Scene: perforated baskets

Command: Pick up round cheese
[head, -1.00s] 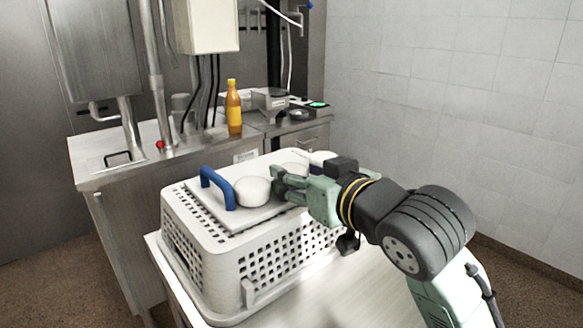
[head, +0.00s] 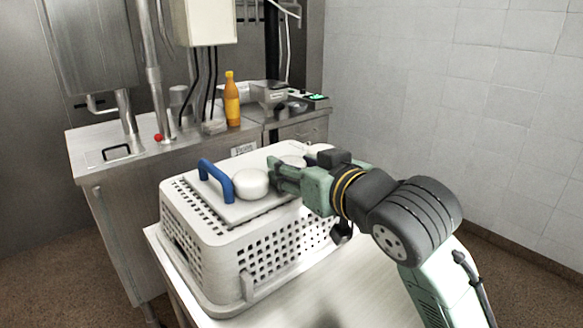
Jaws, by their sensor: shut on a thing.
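The round cheese (head: 251,184) is a smooth white disc over a white board (head: 230,211) on top of the perforated basket, right beside a blue handle. My gripper (head: 274,176) comes in from the right, its fingertips at the cheese's right edge. It is shut on the round cheese; the fingers hide that edge. I cannot tell whether the cheese is clear of the board. A second white round thing (head: 292,160) shows behind the gripper, partly hidden by it.
The white perforated basket (head: 215,273) stands on a pale table (head: 300,293). The blue handle (head: 216,178) rises close left of the cheese. Behind is a steel counter (head: 150,160) with an orange bottle (head: 232,100). A tiled wall stands at the right.

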